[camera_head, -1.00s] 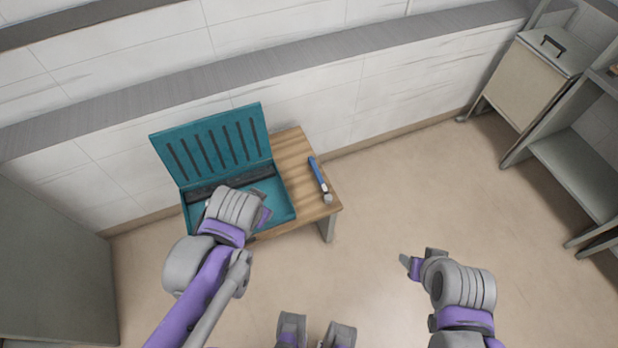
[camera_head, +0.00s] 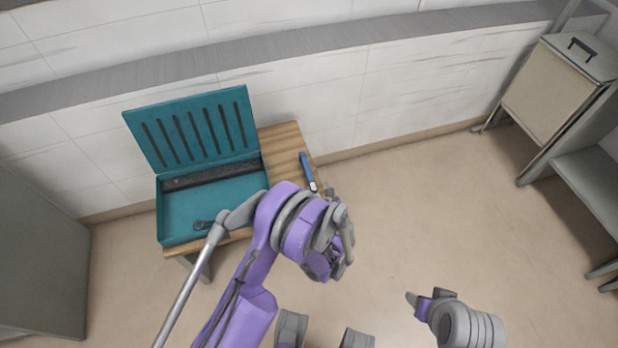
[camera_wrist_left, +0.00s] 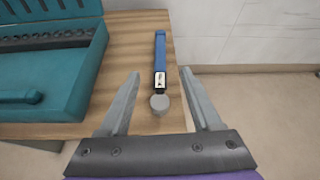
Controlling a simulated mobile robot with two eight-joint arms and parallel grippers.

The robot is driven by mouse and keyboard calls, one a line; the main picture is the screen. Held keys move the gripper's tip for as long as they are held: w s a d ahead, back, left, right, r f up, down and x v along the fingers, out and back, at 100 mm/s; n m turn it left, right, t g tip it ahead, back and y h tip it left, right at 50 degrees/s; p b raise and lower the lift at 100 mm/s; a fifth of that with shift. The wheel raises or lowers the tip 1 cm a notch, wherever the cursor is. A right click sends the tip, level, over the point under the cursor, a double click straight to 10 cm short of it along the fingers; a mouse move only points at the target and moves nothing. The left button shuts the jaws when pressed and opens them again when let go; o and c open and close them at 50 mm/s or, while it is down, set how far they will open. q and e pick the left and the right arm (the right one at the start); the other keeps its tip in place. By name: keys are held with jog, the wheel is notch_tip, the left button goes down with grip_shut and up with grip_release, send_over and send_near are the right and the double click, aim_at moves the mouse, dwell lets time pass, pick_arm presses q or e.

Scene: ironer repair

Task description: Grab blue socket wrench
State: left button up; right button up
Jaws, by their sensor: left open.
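The blue socket wrench (camera_head: 306,168) lies on the right part of the wooden table (camera_head: 281,139). Its head end is hidden behind my left arm in the head view. In the left wrist view the wrench (camera_wrist_left: 160,52) shows whole, with its blue handle pointing away and its round grey head nearest me. My left gripper (camera_wrist_left: 166,100) is open and empty. Its two fingers stand on either side of the wrench head, apart from it. My right gripper (camera_head: 418,303) is over the floor at the lower right, away from the table; its jaws are too small to judge.
A tiled wall (camera_head: 340,90) runs behind. A metal cabinet (camera_head: 548,90) and shelf stand at the right. The floor between is clear.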

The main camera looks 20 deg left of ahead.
aim_at(310, 175)
pick_arm(q)
jog(key=shift+w+d+f+m, duration=0.15)
jog(key=shift+f+m, duration=0.15)
jog(key=shift+f, duration=0.25)
jog(key=shift+d+f+m, duration=0.15)
jog(key=shift+f+m, duration=0.15)
jog(key=shift+f, duration=0.2)
jog(key=x, duration=0.5)
jog(key=shift+w+a, duration=0.15)
jog(key=x, duration=0.2)
jog(key=b+x, duration=0.1)
jog(key=x, duration=0.2)
jog(key=shift+a+f, duration=0.15)
jog(key=shift+a, duration=0.15)
grip_shut()
